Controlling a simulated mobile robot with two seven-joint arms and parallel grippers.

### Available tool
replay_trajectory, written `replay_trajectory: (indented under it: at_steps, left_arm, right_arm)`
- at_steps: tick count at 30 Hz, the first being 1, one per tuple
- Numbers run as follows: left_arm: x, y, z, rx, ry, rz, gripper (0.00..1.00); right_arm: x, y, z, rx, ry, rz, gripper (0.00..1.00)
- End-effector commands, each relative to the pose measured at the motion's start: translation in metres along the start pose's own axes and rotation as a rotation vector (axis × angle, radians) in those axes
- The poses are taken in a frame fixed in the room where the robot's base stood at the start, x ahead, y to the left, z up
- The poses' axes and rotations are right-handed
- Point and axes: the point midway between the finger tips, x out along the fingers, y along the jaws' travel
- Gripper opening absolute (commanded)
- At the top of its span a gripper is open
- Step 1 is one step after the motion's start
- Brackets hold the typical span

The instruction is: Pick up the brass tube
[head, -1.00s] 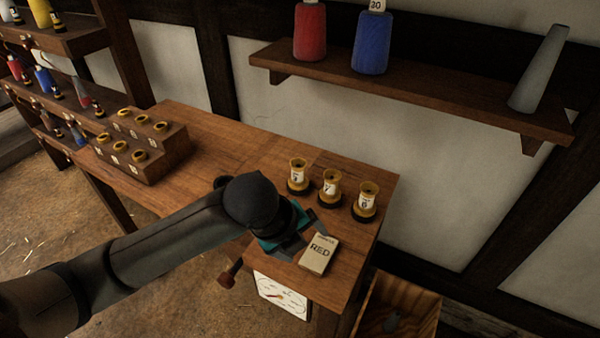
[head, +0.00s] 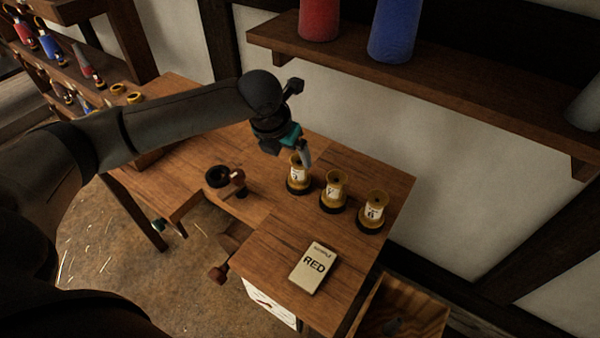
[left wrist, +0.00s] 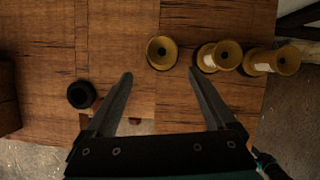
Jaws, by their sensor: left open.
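Three brass tubes with white labels and black feet stand upright in a row on the wooden table: the left one (head: 297,178), the middle one (head: 333,192) and the right one (head: 373,213). I cannot tell which one the task means. My left gripper (head: 300,150) is open above and just behind the left tube, its fingers hiding part of that tube's top. In the left wrist view the left tube (left wrist: 161,53) lies just beyond the gap between the open fingertips (left wrist: 160,74). The middle (left wrist: 221,55) and right (left wrist: 284,60) tubes lie right of the fingers. My right gripper is not in view.
A card marked RED (head: 314,268) lies at the table's front. A black ring (head: 217,176) and a wooden knob sit left of the tubes. A shelf (head: 400,78) with red and blue spools hangs above. A wooden crate (head: 420,300) stands below right.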

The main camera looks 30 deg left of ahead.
Motion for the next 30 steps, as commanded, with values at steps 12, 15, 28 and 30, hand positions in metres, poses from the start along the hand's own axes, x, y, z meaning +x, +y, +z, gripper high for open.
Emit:
replay_trajectory:
  at_steps: [12,15,28,30]
  left_arm:
    - [0.041,-0.002,0.001,0.000,0.000,-0.001,0.89]
    - [0.053,-0.004,0.004,-0.002,0.002,-0.001,0.89]
    - [0.087,-0.005,0.007,0.001,-0.001,0.000,0.89]
    - [0.086,-0.005,0.007,0.001,-0.001,0.000,0.89]
  right_arm:
    - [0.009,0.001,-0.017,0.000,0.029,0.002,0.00]
    - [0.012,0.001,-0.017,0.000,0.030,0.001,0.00]
    - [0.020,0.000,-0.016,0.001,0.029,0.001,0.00]
    - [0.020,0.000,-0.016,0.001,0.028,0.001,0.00]
